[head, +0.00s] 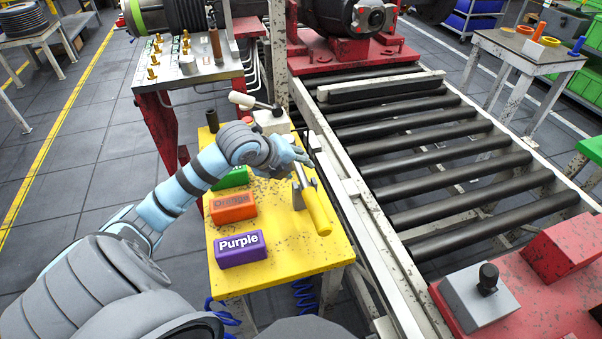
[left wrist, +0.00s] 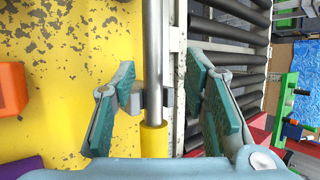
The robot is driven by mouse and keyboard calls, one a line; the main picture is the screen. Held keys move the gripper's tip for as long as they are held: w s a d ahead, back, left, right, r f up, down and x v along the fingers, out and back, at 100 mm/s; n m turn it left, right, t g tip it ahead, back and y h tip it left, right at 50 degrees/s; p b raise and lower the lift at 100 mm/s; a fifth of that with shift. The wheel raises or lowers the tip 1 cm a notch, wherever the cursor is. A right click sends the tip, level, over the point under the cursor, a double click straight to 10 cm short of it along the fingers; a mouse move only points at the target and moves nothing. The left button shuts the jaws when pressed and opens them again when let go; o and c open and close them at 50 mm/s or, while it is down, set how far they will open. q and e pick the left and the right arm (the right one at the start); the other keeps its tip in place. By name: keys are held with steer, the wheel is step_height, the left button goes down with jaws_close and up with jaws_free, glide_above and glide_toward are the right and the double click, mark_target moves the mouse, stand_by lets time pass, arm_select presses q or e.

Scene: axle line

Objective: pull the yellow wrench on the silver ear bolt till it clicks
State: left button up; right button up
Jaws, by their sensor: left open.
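The yellow wrench (head: 316,212) has a yellow handle and a silver shaft. It stretches along the right side of the yellow table (head: 280,270), near a grey bracket. In the left wrist view its silver shaft (left wrist: 153,60) runs down to the yellow grip (left wrist: 154,140). My left gripper (head: 301,158) is open over the wrench, by the shaft's far part in the head view. In the left wrist view, its teal-padded fingers (left wrist: 165,100) stand on both sides of the wrench with gaps. I cannot make out the silver ear bolt. My right gripper is not in view.
Purple (head: 240,249), orange (head: 233,206) and green (head: 232,178) blocks lie left of the wrench. A roller conveyor (head: 440,170) runs along the right. A small box with a white-knobbed lever (head: 242,100) stands at the table's far end.

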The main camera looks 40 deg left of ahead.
mark_target(298, 169)
arm_select(q)
steer(key=x, duration=0.4)
steer(key=shift+a+f+b, duration=0.3)
steer(key=shift+f+b, duration=0.05)
steer(key=shift+f, duration=0.15)
jaws_close()
steer(key=shift+w+r, duration=0.1)
